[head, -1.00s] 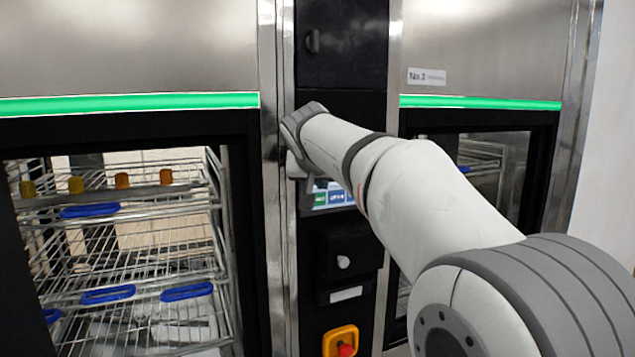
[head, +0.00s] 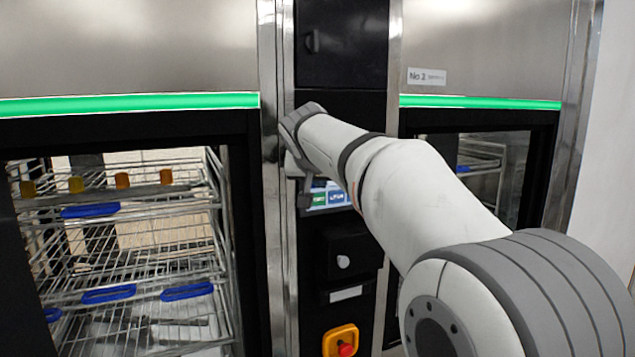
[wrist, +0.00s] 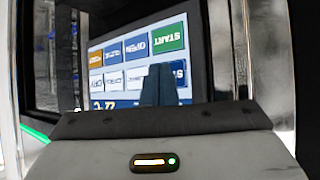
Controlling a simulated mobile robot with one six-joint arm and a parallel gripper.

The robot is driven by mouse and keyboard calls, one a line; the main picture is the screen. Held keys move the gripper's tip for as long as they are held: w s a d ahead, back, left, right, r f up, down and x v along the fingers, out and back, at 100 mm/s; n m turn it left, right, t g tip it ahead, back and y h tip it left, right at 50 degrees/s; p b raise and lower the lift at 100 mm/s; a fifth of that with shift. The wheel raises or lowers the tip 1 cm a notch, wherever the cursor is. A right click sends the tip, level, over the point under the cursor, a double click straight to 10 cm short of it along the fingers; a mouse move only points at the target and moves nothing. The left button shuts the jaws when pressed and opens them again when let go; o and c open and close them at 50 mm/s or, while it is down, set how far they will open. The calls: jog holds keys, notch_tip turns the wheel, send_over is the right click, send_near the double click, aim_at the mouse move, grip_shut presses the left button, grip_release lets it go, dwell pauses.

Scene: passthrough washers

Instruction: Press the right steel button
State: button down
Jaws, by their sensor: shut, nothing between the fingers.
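My gripper (head: 303,199) is shut and empty, in front of the dark control column between the two washers. In the wrist view its closed dark fingers (wrist: 158,72) stand before the lit touchscreen (wrist: 140,58) and cover part of its lower right. The screen shows upside-down tiles, among them START and OPEN. In the head view only the screen's lower part (head: 330,197) shows below my arm. I cannot make out a steel button clearly in either view. Contact between the fingertips and the panel cannot be told.
Below the screen are a pale round knob (head: 343,262) and a red emergency stop on a yellow plate (head: 341,338). Steel posts (head: 277,180) flank the column. A wire rack with blue-handled parts (head: 120,240) stands behind the left washer's glass. My arm crosses the right washer's front.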

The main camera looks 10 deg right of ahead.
dwell(0.4)
jog(key=shift+s+d+b, duration=0.2)
jog(key=shift+s+b, duration=0.3)
jog(key=shift+s, duration=0.2)
jog(key=s+b, duration=0.1)
jog(key=s, duration=0.1)
jog(key=s+d+b, duration=0.1)
jog(key=s, duration=0.1)
jog(key=shift+s+d, duration=0.15)
jog(key=shift+s, duration=0.25)
jog(key=s+d+f+n+g+y, duration=0.1)
jog(key=s+f+g, duration=0.3)
jog(key=s+f, duration=1)
jog(key=s+d+f+n+g+y, duration=0.1)
jog(key=s+f+n+g+y, duration=0.1)
jog(key=s+f, duration=1.2)
notch_tip(320, 180, down, 5)
jog(key=shift+s+f+g, duration=0.1)
jog(key=shift+s+g, duration=0.3)
jog(key=shift+g, duration=0.5)
